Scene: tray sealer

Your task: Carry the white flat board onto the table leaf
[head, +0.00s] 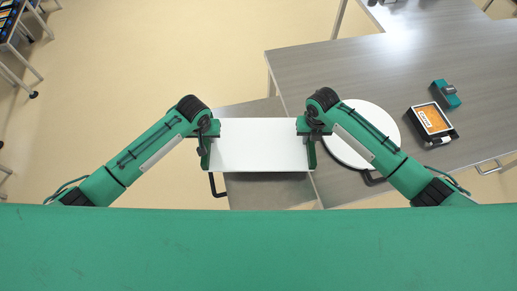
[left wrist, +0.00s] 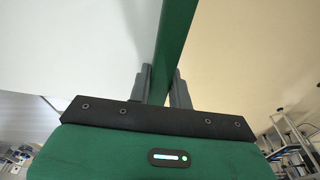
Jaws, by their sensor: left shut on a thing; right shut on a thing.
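The white flat board (head: 259,145) is held level between my two grippers in the head view. My left gripper (head: 207,140) is shut on the board's left end, which has a green edge strip. My right gripper (head: 308,137) is shut on its right end. The left wrist view shows the left fingers (left wrist: 161,88) closed on the green strip (left wrist: 175,45), with the board's white face (left wrist: 85,50) to the left. The grey table leaf (head: 262,190) shows below and around the board. I cannot tell whether the board touches it.
A white round disc (head: 372,120) lies on the grey table (head: 390,70) right of the board. A black tray with orange contents (head: 432,121) and a teal device (head: 446,93) stand farther right. Black handles (head: 216,188) show near the leaf. Open floor (head: 180,60) lies to the left.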

